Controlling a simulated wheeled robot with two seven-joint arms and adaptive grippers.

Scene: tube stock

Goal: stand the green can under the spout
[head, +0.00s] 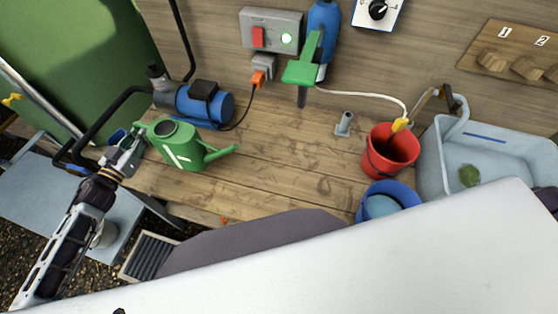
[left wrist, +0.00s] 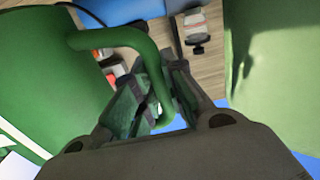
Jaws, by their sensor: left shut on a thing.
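The green can (head: 180,148), a watering can with a white mark, is at the left end of the wooden bench, its pouring tube pointing right. I cannot tell whether its base touches the bench. My left gripper (head: 137,139) is at its left side, shut on its handle. In the left wrist view the green handle (left wrist: 148,55) passes between the fingers, beside the can's body (left wrist: 40,80). A dark downward spout (head: 301,97) hangs below a green lever (head: 303,68) on the back wall, right of and apart from the can. My right gripper is not in view.
A blue pump (head: 205,104) stands behind the can. A red bucket (head: 404,143), a blue bucket (head: 368,209) and a grey basin (head: 435,165) are at the right. A small grey pipe piece (head: 344,124) stands on the bench. The middle of the bench is clear.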

